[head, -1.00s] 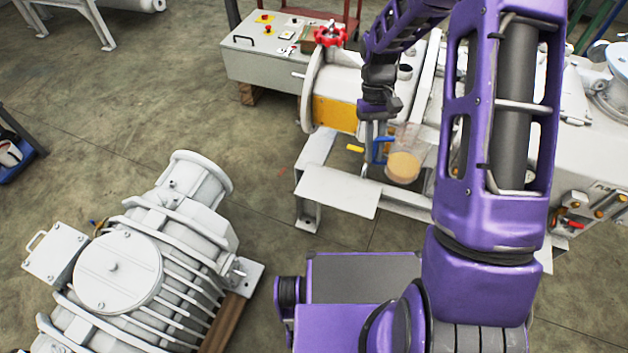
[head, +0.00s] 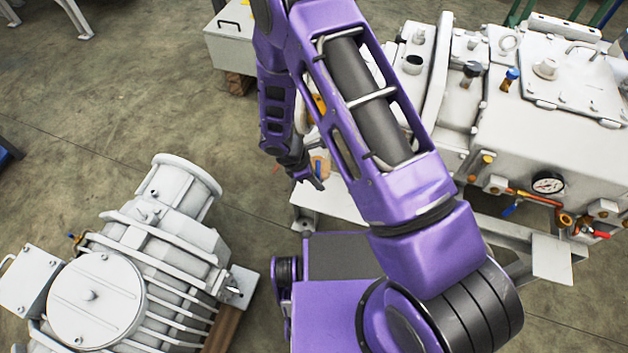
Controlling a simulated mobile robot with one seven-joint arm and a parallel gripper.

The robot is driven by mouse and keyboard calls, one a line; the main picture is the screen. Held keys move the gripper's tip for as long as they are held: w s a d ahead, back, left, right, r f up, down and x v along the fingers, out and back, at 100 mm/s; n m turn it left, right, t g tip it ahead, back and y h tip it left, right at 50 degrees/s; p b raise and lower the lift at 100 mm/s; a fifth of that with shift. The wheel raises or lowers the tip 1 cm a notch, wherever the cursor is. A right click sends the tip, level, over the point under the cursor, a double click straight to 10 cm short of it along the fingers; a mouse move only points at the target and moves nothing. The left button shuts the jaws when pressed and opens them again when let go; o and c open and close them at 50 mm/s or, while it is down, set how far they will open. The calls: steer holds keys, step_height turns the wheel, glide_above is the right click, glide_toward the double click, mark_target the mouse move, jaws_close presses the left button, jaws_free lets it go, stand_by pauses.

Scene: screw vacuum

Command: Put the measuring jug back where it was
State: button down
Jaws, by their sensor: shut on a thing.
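The measuring jug (head: 321,166) shows only in part, as a small tan patch beside my gripper and partly behind my arm. Its rim and most of its body are hidden. My gripper (head: 312,181) is shut on the jug and holds it in front of the white machine's frame, over or near the flat white plate (head: 328,204). I cannot tell its exact height or whether it is tilted.
The large white vacuum machine (head: 545,100) with a gauge and valves fills the right. A ribbed white motor unit (head: 150,265) stands at the lower left. A white control box (head: 232,40) is at the back. Open concrete floor lies at the left.

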steer(key=shift+a+f, duration=0.15)
steer(key=shift+f, duration=0.15)
step_height(320, 180, down, 10)
steer(key=b, duration=0.1)
steer(key=shift+n, duration=0.3)
steer(key=shift+w+a+b, duration=0.1)
steer(key=shift+b, duration=0.2)
steer(key=shift+f, duration=0.15)
steer(key=c, duration=0.9)
jaws_free()
steer(key=shift+o, duration=0.2)
